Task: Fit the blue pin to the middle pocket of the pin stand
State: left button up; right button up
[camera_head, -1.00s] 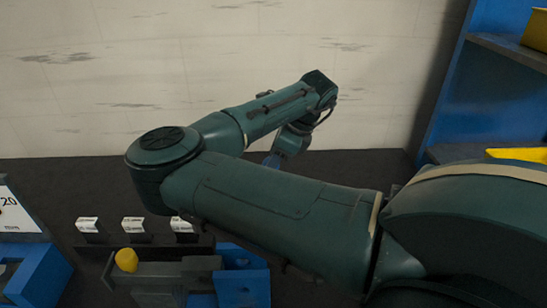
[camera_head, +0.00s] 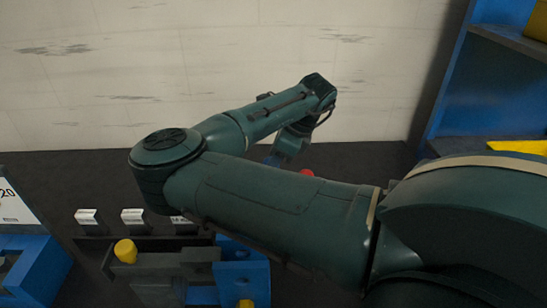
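My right arm crosses the view from the right and covers much of the dark worktop. Its wrist is bent down behind the forearm, so the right gripper and anything in it are hidden. A small blue part (camera_head: 272,160) shows just below the wrist; I cannot tell whether it is the blue pin. My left gripper is out of view. No pocketed pin stand can be made out for sure; a dark grey block with a yellow peg (camera_head: 125,251) stands at the lower left.
A blue fixture (camera_head: 240,272) stands beside the grey block. Small white-labelled blocks (camera_head: 133,216) stand in a row behind. A red piece (camera_head: 306,172) shows beyond my forearm. A blue shelf (camera_head: 490,90) with yellow bins is at right. Worktop (camera_head: 70,180) at back left is clear.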

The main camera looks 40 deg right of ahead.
jog(key=shift+f+b, duration=0.6)
jog(key=shift+f, duration=1.4)
jog(key=o, duration=1.2)
jog(key=shift+o, duration=0.2)
jog(key=shift+f, duration=0.1)
jog(key=v, duration=1.3)
